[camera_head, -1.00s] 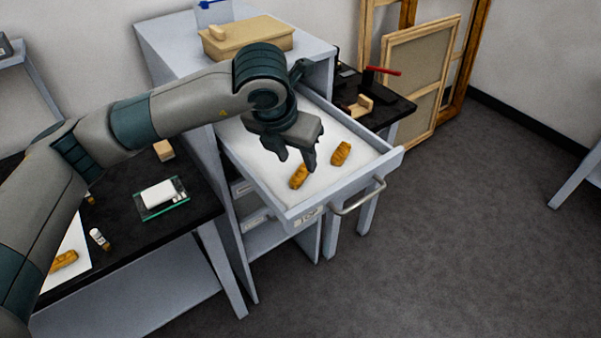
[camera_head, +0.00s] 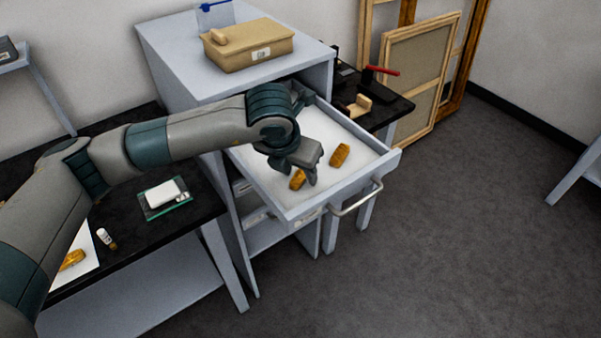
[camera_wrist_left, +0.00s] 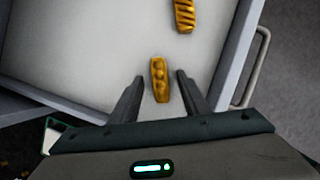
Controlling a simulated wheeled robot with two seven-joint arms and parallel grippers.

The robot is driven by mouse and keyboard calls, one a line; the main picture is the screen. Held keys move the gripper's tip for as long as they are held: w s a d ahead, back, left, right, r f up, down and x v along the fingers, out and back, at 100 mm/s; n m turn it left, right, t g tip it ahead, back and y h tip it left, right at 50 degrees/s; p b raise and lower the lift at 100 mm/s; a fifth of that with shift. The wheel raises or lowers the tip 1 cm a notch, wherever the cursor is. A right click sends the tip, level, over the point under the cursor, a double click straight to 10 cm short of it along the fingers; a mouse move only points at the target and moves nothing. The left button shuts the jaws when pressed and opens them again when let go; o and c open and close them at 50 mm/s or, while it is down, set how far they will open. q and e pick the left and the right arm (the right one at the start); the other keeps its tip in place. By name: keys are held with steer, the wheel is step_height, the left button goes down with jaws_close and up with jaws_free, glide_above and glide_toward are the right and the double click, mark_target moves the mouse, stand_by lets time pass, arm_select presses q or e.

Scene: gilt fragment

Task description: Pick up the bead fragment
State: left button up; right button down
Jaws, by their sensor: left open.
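Two gold fragments lie in the open drawer (camera_head: 362,165). The one with round bumps, which looks like the bead fragment (camera_wrist_left: 160,80), lies between the two fingers of my left gripper (camera_wrist_left: 157,84) in the left wrist view, with a gap on each side. In the head view this bead fragment (camera_head: 297,180) is partly hidden by my left gripper (camera_head: 305,180), which is low over the drawer and open. The other fragment (camera_head: 339,155) has slanted ribs and lies farther right; it also shows at the top of the left wrist view (camera_wrist_left: 185,14). My right gripper is not in view.
The drawer's raised walls and front handle (camera_head: 357,197) surround the fragments. A tan box (camera_head: 248,50) stands on the cabinet. On the left dark table are a white block on a glass plate (camera_head: 164,195), a small bottle (camera_head: 106,238) and another gold fragment (camera_head: 72,260).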

mark_target(302, 176)
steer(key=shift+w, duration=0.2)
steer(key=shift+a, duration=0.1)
arm_select(q)
jaws_close()
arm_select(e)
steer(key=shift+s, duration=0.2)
arm_select(q)
steer(key=shift+r, duration=0.1)
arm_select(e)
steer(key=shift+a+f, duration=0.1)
